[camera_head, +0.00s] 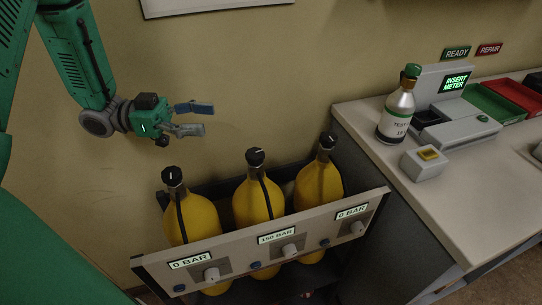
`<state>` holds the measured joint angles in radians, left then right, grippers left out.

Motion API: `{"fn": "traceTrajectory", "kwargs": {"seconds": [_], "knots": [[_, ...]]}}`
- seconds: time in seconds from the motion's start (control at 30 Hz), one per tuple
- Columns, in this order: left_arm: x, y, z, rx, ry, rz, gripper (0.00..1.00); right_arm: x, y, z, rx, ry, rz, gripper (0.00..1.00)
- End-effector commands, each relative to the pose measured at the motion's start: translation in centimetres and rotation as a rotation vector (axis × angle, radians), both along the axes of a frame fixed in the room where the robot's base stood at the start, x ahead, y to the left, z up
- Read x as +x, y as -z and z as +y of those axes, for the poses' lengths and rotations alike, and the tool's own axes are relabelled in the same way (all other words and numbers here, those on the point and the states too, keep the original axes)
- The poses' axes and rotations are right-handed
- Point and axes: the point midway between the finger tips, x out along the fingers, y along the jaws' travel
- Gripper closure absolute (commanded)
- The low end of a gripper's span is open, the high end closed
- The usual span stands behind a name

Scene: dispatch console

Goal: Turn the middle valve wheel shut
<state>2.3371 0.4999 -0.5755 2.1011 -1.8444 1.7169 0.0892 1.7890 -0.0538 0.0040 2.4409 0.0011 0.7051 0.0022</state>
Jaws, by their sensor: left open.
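Three yellow cylinders with black tops stand in a dark rack. The middle cylinder (258,201) carries a dark valve wheel (255,156) with a white mark on its top. The rack's front panel (234,251) has a middle display (276,235) that reads 150 BAR; the left display (190,260) and right display (352,212) read 0 BAR. My left gripper (208,119) is open and empty, up and to the left of the middle wheel and apart from it. My right gripper is not in view.
The left wheel (172,175) and right wheel (327,140) flank the middle one. Air above the wheels is clear.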

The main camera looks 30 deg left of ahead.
Motion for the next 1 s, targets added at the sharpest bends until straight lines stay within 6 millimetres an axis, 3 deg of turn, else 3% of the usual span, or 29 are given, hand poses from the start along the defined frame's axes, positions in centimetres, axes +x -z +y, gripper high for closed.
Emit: {"fn": "traceTrajectory", "kwargs": {"seconds": [0.37, 0.7, 0.87, 1.0], "knots": [[0.1, 3.7, 0.1, 0.000, -0.002, 0.001, 0.52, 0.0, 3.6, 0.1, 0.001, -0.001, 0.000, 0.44], [0.1, 8.2, -0.2, 0.004, -0.001, 0.001, 0.52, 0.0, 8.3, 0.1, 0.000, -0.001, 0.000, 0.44], [0.1, 8.8, 0.1, 0.000, -0.001, 0.001, 0.52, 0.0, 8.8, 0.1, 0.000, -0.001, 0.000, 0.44], [0.6, 8.8, -0.9, 0.000, 0.001, 0.001, 0.52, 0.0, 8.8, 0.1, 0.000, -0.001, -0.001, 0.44]]}}
